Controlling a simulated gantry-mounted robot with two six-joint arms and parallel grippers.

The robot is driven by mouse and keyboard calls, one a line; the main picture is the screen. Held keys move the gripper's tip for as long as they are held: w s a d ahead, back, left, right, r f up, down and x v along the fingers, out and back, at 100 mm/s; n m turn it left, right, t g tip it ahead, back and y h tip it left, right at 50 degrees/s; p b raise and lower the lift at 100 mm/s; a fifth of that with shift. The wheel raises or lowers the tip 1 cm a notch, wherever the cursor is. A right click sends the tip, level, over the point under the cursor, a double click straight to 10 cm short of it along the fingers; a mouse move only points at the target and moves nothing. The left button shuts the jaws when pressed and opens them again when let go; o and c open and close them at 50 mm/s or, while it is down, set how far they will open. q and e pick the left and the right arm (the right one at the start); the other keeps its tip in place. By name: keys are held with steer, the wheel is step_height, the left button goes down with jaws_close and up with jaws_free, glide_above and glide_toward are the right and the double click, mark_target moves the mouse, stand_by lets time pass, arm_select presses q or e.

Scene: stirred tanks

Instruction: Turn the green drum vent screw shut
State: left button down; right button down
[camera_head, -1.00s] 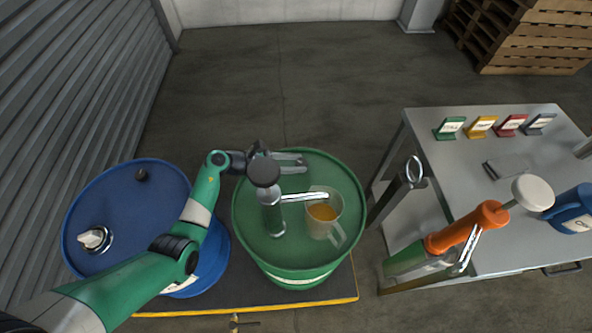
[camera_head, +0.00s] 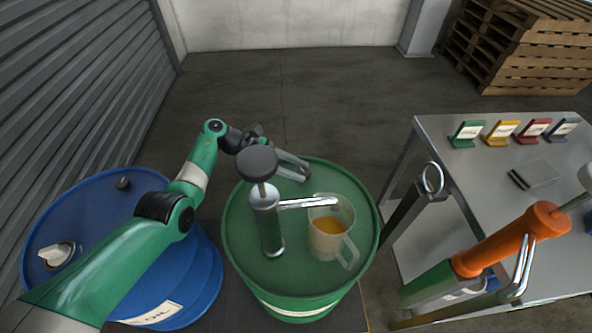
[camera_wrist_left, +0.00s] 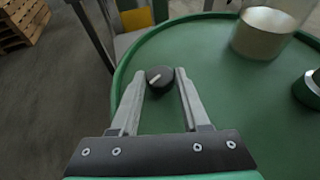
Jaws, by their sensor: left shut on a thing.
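The green drum (camera_head: 335,275) stands upright in the middle of the head view, its lid facing up. Its vent screw (camera_wrist_left: 160,79), a small black knob with a white line, sits near the lid's rim in the left wrist view. My left gripper (camera_head: 300,172) reaches over the drum's far edge. In the left wrist view its two grey fingers (camera_wrist_left: 160,84) close on the knob from both sides. In the head view the screw is hidden at the fingers. My right gripper is not in view.
A blue drum (camera_head: 90,215) stands left.

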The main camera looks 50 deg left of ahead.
arm_select(q)
steer(key=shift+f, duration=0.1)
steer(key=shift+c, duration=1.9)
jaws_free()
steer(key=shift+s+a+r, duration=0.2)
steer(key=shift+a+r, duration=0.05)
steer(key=p+v, duration=0.1)
steer(key=v, duration=0.9)
steer(key=shift+s+a+r, duration=0.15)
steer(key=shift+s+a, duration=0.05)
steer(key=shift+a, duration=0.1)
